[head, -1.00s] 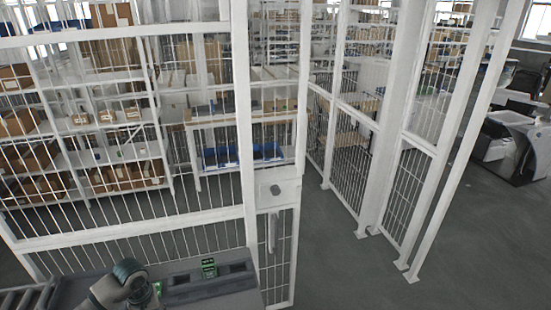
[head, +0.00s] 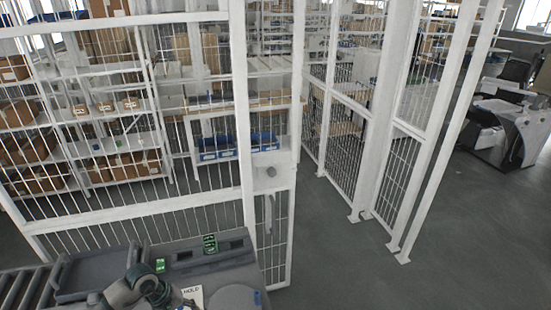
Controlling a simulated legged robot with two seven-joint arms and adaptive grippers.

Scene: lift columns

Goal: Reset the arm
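An arm with grey and dark joints (head: 138,288) shows at the bottom edge, left of the middle, over a dark grey workstation (head: 195,262). I cannot tell from its short visible part which of my arms it is, or whether it is mine at all. No gripper fingers show clearly. My left and right grippers are not visible in the head view.
A white mesh fence with a gate (head: 268,210) stands behind the workstation. Green-lit modules (head: 210,243) sit on the workstation, beside a roller conveyor (head: 25,290) on the left. Shelves with boxes (head: 120,135) stand behind the fence. Grey floor (head: 350,270) is clear on the right.

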